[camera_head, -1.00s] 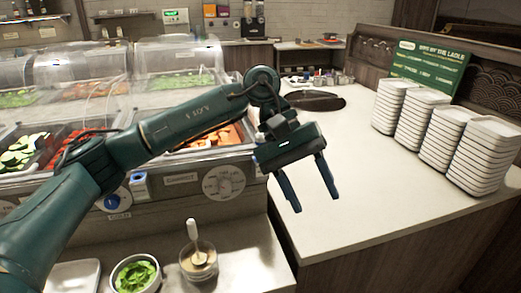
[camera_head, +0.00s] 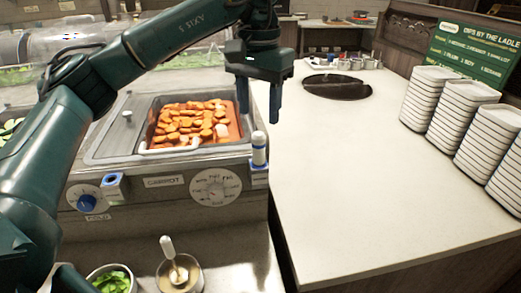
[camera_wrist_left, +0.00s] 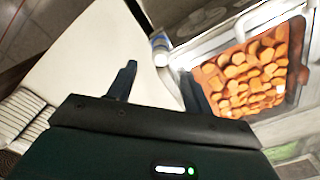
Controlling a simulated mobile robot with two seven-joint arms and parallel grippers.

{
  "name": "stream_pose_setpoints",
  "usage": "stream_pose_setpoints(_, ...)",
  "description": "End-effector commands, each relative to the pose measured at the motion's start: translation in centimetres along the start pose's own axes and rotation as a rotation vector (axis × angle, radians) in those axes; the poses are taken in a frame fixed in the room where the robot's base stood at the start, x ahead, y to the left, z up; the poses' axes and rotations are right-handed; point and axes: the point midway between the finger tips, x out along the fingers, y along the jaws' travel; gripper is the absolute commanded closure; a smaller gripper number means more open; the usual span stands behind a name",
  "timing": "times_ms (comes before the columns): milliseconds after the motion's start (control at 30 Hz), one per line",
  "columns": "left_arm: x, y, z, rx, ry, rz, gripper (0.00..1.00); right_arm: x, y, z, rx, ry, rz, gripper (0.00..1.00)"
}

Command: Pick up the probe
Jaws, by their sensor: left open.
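The probe (camera_head: 259,149) looks like a small upright white cylinder with a blue band, in a holder at the front right corner of the carrot well. It also shows in the left wrist view (camera_wrist_left: 160,46), just beyond the fingertips. My left gripper (camera_head: 259,114) is open and empty, fingers pointing down, and in the head view it appears just above the probe. In the left wrist view the gripper (camera_wrist_left: 158,74) has one dark finger on each side, with the probe roughly in line with the gap. I cannot tell the exact distance between them. My right gripper is not in view.
The carrot well (camera_head: 100,152) with orange slices lies left of the probe. A dial (camera_head: 215,187) and blue knob (camera_head: 86,202) are on its front. A sauce bowl with a ladle (camera_head: 180,275) stands below. The pale counter (camera_head: 340,180) is mostly clear; plate stacks (camera_head: 465,105) stand right.

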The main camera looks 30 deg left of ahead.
Motion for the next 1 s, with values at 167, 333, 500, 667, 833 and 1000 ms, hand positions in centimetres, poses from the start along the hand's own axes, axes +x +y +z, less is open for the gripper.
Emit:
stream_pose_setpoints(167,2.5,0.0,0.0,0.0,-0.001,0.0,0.49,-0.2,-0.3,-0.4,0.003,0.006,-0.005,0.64)
stream_pose_setpoints(333,3.6,0.0,0.0,0.0,-0.001,0.0,0.49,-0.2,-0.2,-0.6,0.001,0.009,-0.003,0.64)
stream_pose_setpoints(500,6.0,-0.1,0.1,0.0,-0.004,0.0,0.49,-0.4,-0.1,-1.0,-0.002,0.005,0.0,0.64)
stream_pose_setpoints(667,8.0,-0.1,0.1,-0.001,-0.001,0.001,0.49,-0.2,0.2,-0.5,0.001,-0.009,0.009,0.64)
stream_pose_setpoints(833,8.4,-0.1,0.0,-0.001,0.001,0.002,0.49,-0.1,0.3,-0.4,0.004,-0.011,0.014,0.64)
stream_pose_setpoints(1000,8.4,-0.1,0.0,-0.001,0.001,0.002,0.54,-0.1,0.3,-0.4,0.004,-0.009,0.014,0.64)
